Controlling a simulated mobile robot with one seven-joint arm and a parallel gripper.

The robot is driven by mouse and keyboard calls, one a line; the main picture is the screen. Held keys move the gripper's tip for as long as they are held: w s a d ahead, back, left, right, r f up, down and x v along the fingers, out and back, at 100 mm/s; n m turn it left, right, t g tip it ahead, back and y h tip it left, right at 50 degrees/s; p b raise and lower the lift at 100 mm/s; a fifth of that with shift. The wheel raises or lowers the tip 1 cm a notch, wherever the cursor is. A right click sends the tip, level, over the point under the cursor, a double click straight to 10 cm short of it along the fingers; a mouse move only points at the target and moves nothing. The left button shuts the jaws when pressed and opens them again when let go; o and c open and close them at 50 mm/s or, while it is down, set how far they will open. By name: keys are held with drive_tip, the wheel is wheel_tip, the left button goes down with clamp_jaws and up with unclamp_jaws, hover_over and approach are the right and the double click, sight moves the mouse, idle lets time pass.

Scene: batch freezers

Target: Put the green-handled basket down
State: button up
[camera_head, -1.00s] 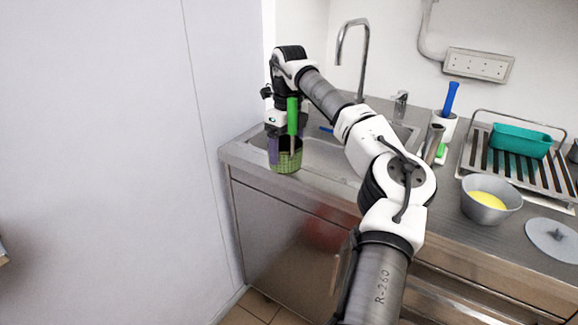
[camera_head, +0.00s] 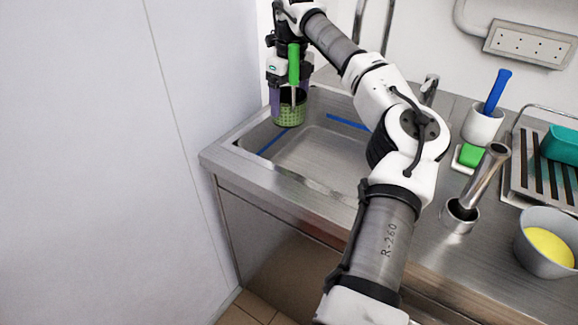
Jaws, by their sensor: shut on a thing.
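The green-handled basket (camera_head: 289,112) is a small green perforated basket with a bright green upright handle (camera_head: 293,63). It hangs upright over the left part of the sink basin, near its back. My gripper (camera_head: 288,98) is shut on it, with a purple finger showing on either side. The exact contact is partly hidden behind the handle and the basket. I cannot tell whether the basket's bottom touches anything.
The steel sink (camera_head: 320,160) has blue strips along its inside. To the right stand a steel holder with a cylindrical tool (camera_head: 480,185), a white cup (camera_head: 483,124) with a blue handle, a green sponge (camera_head: 471,155), a grey bowl (camera_head: 549,243) and a slatted rack (camera_head: 518,175). A wall rises at left.

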sight(291, 122)
wheel_tip(291, 122, down, 19)
drive_tip(key=shift+s+f+p, duration=0.1)
drive_tip(key=shift+p, duration=0.95)
drive_tip(key=shift+f, duration=0.15)
drive_tip(key=o, duration=1.1)
drive_tip(key=r, duration=0.4)
drive_tip(key=r+b, duration=0.1)
drive_tip(key=r, duration=0.3)
drive_tip(key=r+b, duration=0.1)
drive_tip(key=r, duration=0.3)
drive_tip(key=shift+w+d+r, duration=0.2)
drive_tip(key=shift+w, duration=0.05)
drive_tip(key=shift+r, duration=0.1)
